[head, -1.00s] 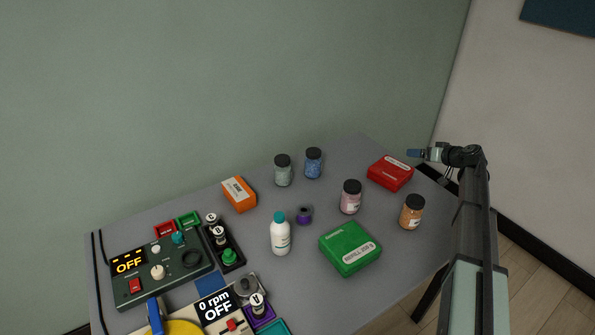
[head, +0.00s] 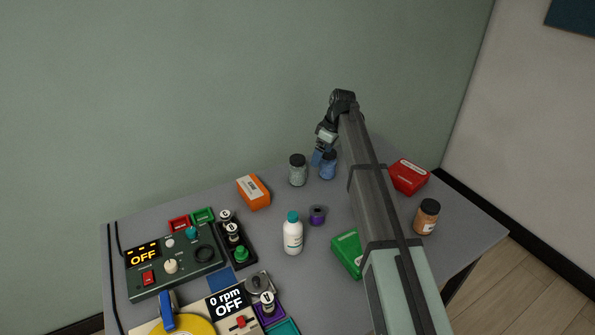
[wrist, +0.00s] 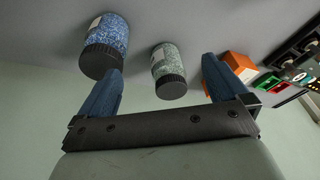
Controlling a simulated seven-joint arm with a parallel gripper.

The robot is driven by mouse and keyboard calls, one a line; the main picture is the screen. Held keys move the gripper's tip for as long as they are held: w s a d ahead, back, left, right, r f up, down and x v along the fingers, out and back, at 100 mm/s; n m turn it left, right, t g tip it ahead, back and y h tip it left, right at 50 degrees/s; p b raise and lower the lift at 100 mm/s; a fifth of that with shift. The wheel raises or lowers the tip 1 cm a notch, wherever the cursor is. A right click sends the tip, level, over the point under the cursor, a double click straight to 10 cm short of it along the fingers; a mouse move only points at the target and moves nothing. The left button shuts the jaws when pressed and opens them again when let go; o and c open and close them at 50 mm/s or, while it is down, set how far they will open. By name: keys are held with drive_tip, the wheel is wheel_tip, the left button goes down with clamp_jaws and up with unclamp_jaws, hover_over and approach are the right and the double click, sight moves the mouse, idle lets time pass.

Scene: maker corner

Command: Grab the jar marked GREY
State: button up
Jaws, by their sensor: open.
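A jar of grey-green speckled contents with a black lid (head: 298,172) stands upright at the back of the table. No word on it is readable. A similar blue jar (head: 328,170) stands just to its right. My gripper (head: 319,159) is at the back of the table, partly in front of the blue jar. In the wrist view, my gripper (wrist: 163,66) is open and empty. The grey-green jar (wrist: 166,62) shows between its two blue fingers, and the blue jar (wrist: 108,36) shows by the left finger. I cannot tell how far the jar is from the fingertips.
An orange box (head: 254,192) lies left of the jars. A white bottle (head: 292,236), a purple spool-like item (head: 317,215) and a green box (head: 345,252) are nearer. A red box (head: 408,177) and orange jar (head: 427,217) stand right of my arm. Control boxes fill the left.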

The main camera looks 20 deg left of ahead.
sight(298, 158)
drive_tip(key=a+r+n+h, duration=0.3)
drive_tip(key=a+r, duration=0.2)
drive_tip(key=a, duration=0.4)
drive_tip(key=f, duration=0.7)
drive_tip(key=shift+w+a+f, duration=0.2)
drive_tip(key=shift+w+f, duration=0.15)
drive_tip(key=shift+w+d+f, duration=0.1)
drive_tip(key=shift+w+f, duration=0.05)
drive_tip(key=shift+f, duration=2.7)
drive_tip(key=shift+c, duration=0.5)
drive_tip(key=c, duration=1.4)
drive_tip(key=shift+r, duration=0.15)
